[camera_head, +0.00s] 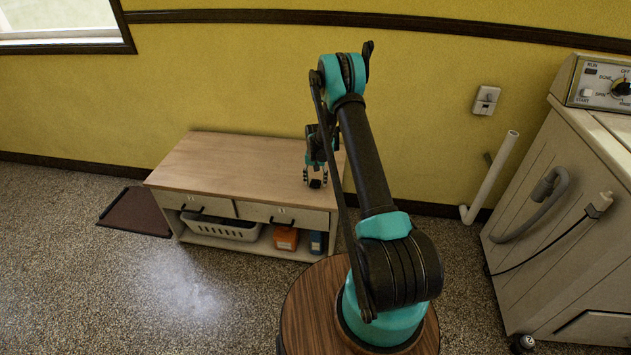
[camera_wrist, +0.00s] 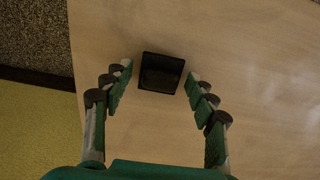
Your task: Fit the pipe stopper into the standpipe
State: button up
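The standpipe (camera_head: 492,178) is a white pipe rising at a slant by the yellow wall, with a bend at its foot and its open end up. A small black squarish piece (camera_head: 315,183), which looks like the pipe stopper, is at the right part of the wooden bench top. In the wrist view the black piece (camera_wrist: 161,73) lies between my fingertips, with a gap on either side. My gripper (camera_head: 316,174) points down over the bench and is open. It also shows in the wrist view (camera_wrist: 156,84). The piece's underside is hidden.
The bench (camera_head: 215,165) has two drawers and a shelf with a white basket (camera_head: 222,227), an orange box (camera_head: 286,238) and a blue one (camera_head: 317,242). A washer (camera_head: 560,220) with a grey hose stands right of the standpipe. A brown mat (camera_head: 137,213) lies left.

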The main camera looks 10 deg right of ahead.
aim_at(316, 180)
notch_tip(316, 180, up, 12)
jog(key=s+d+r+t, duration=0.1)
jog(key=s+r, duration=0.7)
jog(key=r, duration=0.3)
jog(key=s+d+r+n+t, duration=0.1)
jog(key=s+r, duration=0.3)
jog(key=s, duration=0.7)
jog(key=s+d+r+n+t, duration=0.15)
jog(key=s+r, duration=0.35)
jog(key=s, duration=0.6)
jog(key=s+f+n, duration=0.1)
jog(key=s+f, duration=0.1)
jog(key=s, duration=1)
jog(key=shift+d+f+t, duration=0.2)
jog(key=shift+f+t, duration=0.15)
jog(key=shift+f, duration=0.05)
jog(key=shift+w, duration=0.1)
jog(key=shift+c, duration=0.4)
